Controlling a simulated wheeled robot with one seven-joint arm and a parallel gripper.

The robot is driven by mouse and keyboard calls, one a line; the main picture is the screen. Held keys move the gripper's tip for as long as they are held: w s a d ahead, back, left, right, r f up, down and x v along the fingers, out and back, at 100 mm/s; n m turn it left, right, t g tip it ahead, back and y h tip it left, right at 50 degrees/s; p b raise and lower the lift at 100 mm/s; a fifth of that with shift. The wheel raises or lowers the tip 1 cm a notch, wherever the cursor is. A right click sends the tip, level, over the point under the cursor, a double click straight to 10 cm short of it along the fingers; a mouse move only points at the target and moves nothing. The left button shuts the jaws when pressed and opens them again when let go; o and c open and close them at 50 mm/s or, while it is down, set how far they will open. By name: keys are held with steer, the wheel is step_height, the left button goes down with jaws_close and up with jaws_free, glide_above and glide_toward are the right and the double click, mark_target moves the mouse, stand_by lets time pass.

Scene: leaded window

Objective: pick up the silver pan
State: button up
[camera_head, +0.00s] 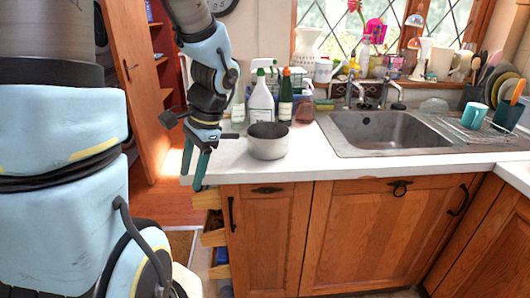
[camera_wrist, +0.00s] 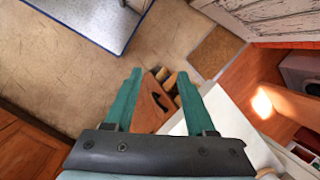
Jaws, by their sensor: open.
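The silver pan (camera_head: 267,147) stands upright on the white counter, left of the sink, with a dark interior. A short dark piece at its left side looks like its handle, partly near my gripper. My gripper (camera_head: 191,180) hangs fingers down at the left end of the counter, left of the pan and apart from it. Its green fingers are spread with nothing between them; they also show in the wrist view (camera_wrist: 160,76), above the floor and open drawers by the counter's end. I cannot make out the pan in the wrist view.
Spray bottle (camera_head: 261,100), green bottle (camera_head: 286,98) and other bottles stand close behind the pan. The sink (camera_head: 380,130) and taps are to its right. Open drawers (camera_head: 213,238) jut out below the counter's left end. Bare counter (camera_head: 300,160) lies in front.

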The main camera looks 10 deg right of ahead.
steer(key=w+d+f+m+t+y+b, duration=0.2)
steer(key=w+d+m+y+b, duration=0.15)
steer(key=m, duration=0.25)
steer(key=m+t+b, duration=0.4)
steer(key=m+t, duration=0.5)
steer(key=m, duration=0.3)
glide_toward(253, 138)
steer(key=shift+h, duration=0.35)
steer(key=p+x, duration=0.1)
steer(key=x, duration=0.4)
steer(key=shift+s+a+f, duration=0.1)
steer(key=shift+a, duration=0.05)
steer(key=shift+p+x, duration=1.05)
steer(key=shift+x, duration=1.65)
jaws_close()
